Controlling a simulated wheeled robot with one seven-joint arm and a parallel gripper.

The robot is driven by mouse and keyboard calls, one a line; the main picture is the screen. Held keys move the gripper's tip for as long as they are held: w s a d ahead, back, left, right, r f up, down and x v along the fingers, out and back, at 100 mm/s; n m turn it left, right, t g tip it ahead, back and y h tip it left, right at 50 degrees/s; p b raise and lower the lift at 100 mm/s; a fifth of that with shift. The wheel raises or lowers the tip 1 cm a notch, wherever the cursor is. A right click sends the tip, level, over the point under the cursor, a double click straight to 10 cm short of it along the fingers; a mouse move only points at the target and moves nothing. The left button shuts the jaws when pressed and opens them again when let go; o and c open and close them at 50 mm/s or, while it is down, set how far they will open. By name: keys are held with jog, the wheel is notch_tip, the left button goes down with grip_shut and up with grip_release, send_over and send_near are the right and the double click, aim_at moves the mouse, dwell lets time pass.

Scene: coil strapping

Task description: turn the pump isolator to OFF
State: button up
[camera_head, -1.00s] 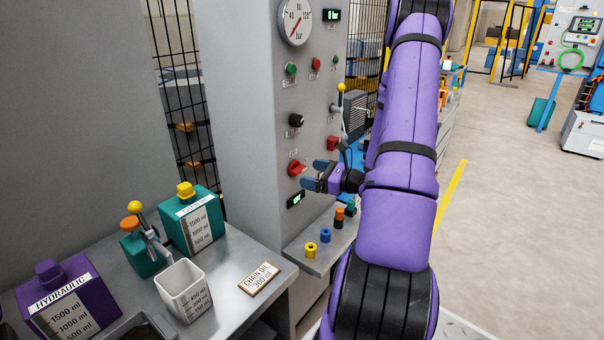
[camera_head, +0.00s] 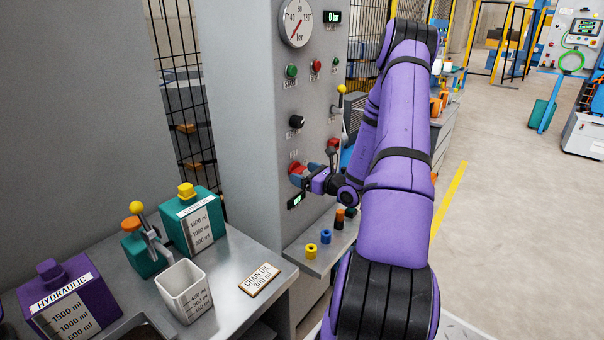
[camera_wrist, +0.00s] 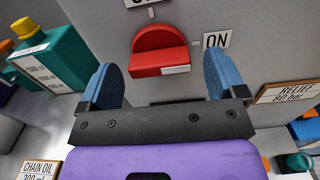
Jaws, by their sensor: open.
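The red pump isolator knob (camera_wrist: 160,52) is on the grey panel, between my open blue fingertips in the wrist view. Its red handle bar lies nearly level, with a pale mark at its right end towards the ON label (camera_wrist: 216,40). A second label above it is cut off by the frame edge. My gripper (camera_head: 306,174) is open at the panel in the head view, its fingers around the red knob (camera_head: 294,167), which they partly hide. I cannot tell whether the fingers touch it.
A small display (camera_head: 296,200) sits below the knob. A black knob (camera_head: 297,121) and lever with yellow ball (camera_head: 342,90) are nearby on the panel. A shelf with small coloured pegs (camera_head: 326,237) is below. A RELIEF label (camera_wrist: 292,91) is at right.

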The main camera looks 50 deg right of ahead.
jog(key=shift+w, duration=0.6)
jog(key=c, duration=0.9)
